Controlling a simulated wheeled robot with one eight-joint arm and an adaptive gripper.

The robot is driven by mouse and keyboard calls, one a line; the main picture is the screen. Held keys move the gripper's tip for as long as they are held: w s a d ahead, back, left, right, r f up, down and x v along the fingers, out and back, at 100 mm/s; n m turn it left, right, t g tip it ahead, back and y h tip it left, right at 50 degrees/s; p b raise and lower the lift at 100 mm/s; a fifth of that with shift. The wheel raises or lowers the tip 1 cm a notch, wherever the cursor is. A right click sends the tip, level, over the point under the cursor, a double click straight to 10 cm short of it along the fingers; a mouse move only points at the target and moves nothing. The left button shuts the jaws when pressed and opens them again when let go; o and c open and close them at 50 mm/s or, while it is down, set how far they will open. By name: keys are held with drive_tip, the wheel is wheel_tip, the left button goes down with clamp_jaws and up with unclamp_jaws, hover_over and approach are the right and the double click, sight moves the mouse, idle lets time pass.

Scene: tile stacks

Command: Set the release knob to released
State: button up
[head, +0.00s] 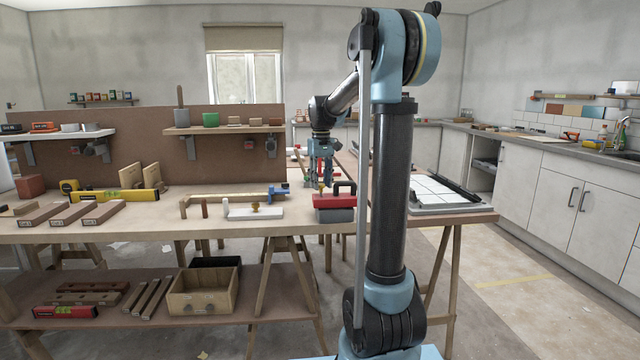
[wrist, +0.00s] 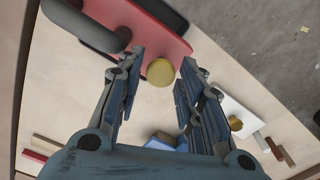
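A red tool (head: 330,201) with a black handle (head: 345,186) and a grey lower block (head: 335,215) sits near the right end of the workbench. A round yellow knob (wrist: 160,72) on its red body appears to be the release knob; its setting is not readable. My gripper (wrist: 162,60) is open and points down at this knob. The knob shows between the fingertips with gaps on both sides. In the head view my gripper (head: 321,180) is just over the knob end of the red tool. I cannot tell the exact height left between them.
A white piece with a brass knob (head: 255,209) lies left of the tool, in front of a wooden bar clamp with a blue end (head: 278,191).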

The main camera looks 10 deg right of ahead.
sight(321, 184)
drive_tip(key=shift+c, duration=0.4)
clamp_jaws()
drive_tip(key=shift+r, duration=1.7)
drive_tip(key=shift+o, duration=0.4)
unclamp_jaws()
drive_tip(key=shift+r, duration=0.15)
wheel_tip(321, 184, up, 12)
drive_tip(key=shift+f, duration=0.2)
